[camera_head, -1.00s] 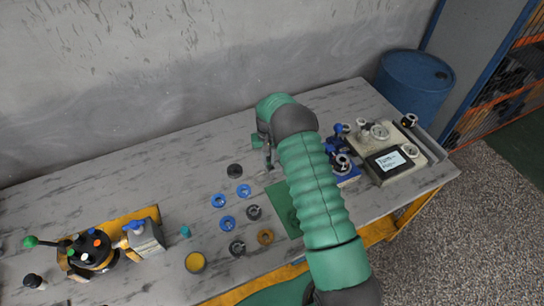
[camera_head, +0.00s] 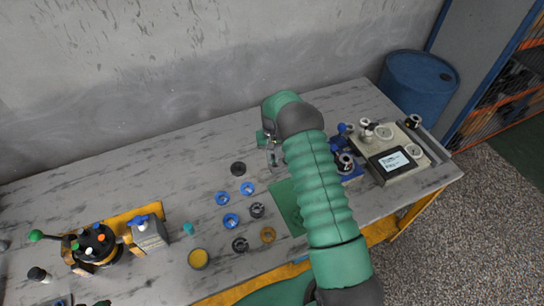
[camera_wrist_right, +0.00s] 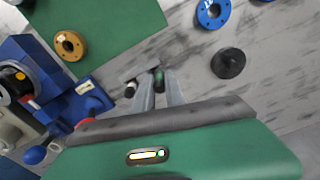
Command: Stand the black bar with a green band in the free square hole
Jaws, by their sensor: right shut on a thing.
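My right gripper (camera_wrist_right: 160,92) is shut on the black bar with a green band (camera_wrist_right: 159,78), whose dark end shows between the fingers in the right wrist view. A second black bar with a pale band (camera_wrist_right: 131,89) shows just left of the fingers, apart from the held one. A grey strip (camera_wrist_right: 142,68) lies behind both bars; I cannot make out a square hole in it. In the head view my right gripper (camera_head: 271,150) is over the back middle of the table, and the bar there is too small to tell. My left gripper is not in view.
A green mat (camera_head: 288,205) and several blue and black rings lie left of my right arm. A blue fixture (camera_head: 348,172) and a pale device with a screen (camera_head: 393,162) stand on the right. The back left of the table is clear.

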